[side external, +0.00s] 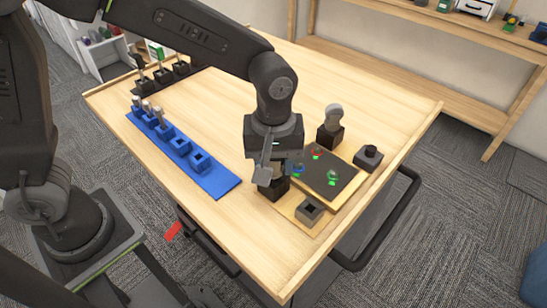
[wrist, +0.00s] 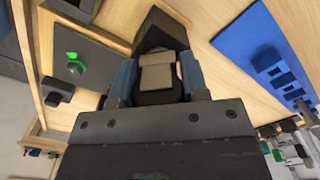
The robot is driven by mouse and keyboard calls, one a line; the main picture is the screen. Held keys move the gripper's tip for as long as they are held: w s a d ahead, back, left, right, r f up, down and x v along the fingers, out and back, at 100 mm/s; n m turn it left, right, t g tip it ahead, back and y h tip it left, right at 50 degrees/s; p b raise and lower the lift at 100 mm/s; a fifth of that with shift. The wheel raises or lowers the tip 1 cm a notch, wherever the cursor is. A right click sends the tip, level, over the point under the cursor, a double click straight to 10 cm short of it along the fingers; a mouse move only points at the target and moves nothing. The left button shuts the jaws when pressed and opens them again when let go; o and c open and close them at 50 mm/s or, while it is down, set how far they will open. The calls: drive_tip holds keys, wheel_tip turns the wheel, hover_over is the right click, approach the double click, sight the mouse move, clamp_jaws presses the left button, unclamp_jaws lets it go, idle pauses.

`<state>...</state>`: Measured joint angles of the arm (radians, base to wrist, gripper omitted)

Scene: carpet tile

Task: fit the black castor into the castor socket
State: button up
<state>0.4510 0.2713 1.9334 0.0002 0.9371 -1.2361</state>
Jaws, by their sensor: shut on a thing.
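My gripper (side external: 271,178) points down over the near left corner of the dark board's wooden base. In the wrist view its blue-sided fingers (wrist: 159,82) are shut on a dark piece with a pale grey-beige part facing the camera, apparently the black castor (wrist: 157,74). A dark square block (wrist: 163,28), which looks like the castor socket, lies just beyond the held piece. It also shows in the side view (side external: 275,191), directly under the gripper. The fingers hide the contact, so I cannot tell how far the castor is in.
A dark board (side external: 327,175) with red and green marks lies beside the gripper. Around it stand a grey hollow block (side external: 309,210), a black block with a grey knob (side external: 330,127) and a low black block (side external: 368,157). A blue rack (side external: 212,181) lies left.

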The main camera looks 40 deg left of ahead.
drive_tip(key=shift+f, duration=0.25)
drive_tip(key=o, duration=1.1)
drive_tip(key=shift+c, duration=0.2)
wheel_tip(320, 180, up, 14)
drive_tip(key=shift+f, duration=0.1)
drive_tip(key=s+a+f+m+t, duration=0.2)
drive_tip(key=s+a+m+t, duration=0.3)
drive_tip(key=s+a+m, duration=0.4)
drive_tip(key=s+a, duration=0.3)
drive_tip(key=a, duration=0.4)
drive_tip(key=shift+s+a+f+t, duration=0.15)
drive_tip(key=shift+s+a+t, duration=0.1)
drive_tip(key=shift+t, duration=0.05)
